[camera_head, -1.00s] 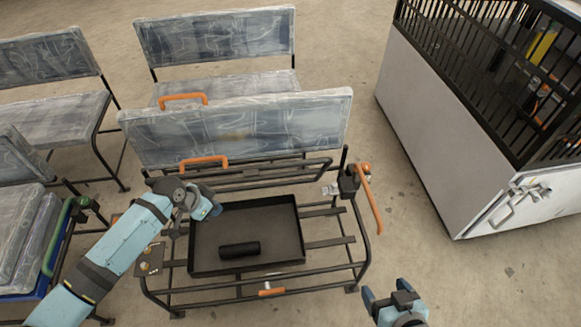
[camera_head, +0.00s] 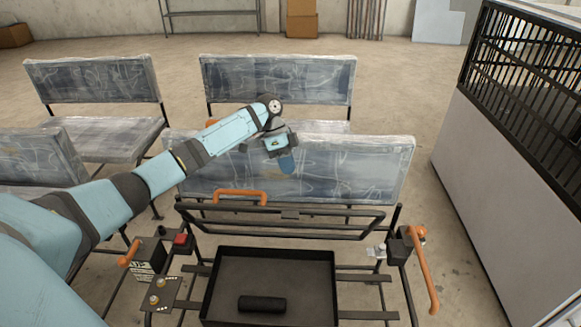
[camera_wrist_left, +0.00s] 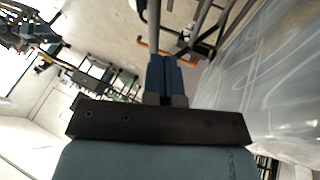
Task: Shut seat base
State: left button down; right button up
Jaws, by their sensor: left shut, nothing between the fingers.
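The seat base frame (camera_head: 290,218) is black tubing, raised and tilted up at the back of the seat, with an orange handle (camera_head: 240,196) on its upper edge. Behind it stands a plastic-wrapped cushion panel (camera_head: 345,178). Under it an open black tray (camera_head: 325,272) holds a dark cylinder (camera_head: 262,304). My left gripper (camera_head: 287,163) is shut and empty, in front of the panel's upper part and above the handle. In the left wrist view the shut fingers (camera_wrist_left: 165,75) point toward an orange handle (camera_wrist_left: 152,50), with the clear wrapped panel (camera_wrist_left: 260,90) at right. My right gripper is out of view.
An orange lever (camera_head: 423,268) stands at the right of the frame. A box with a red button (camera_head: 181,239) is at the left. More wrapped seats (camera_head: 95,80) stand behind. A white cabinet with a black cage (camera_head: 500,190) is at the right.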

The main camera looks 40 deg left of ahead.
aim_at(298, 212)
pick_arm(q)
jog(key=s+d+f, duration=0.1)
jog(key=f, duration=0.1)
jog(key=s+d+f+b, duration=0.1)
jog(key=d+f, duration=0.1)
jog(key=s+d+f, duration=0.1)
jog(key=f, duration=0.1)
jog(key=shift+s+d+f, duration=0.2)
jog(key=shift+d+f, duration=0.05)
jog(key=shift+f, duration=0.15)
jog(key=shift+s+d+f, duration=0.15)
jog(key=shift+s, duration=0.1)
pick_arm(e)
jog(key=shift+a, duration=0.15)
pick_arm(q)
jog(key=shift+s+d, duration=0.1)
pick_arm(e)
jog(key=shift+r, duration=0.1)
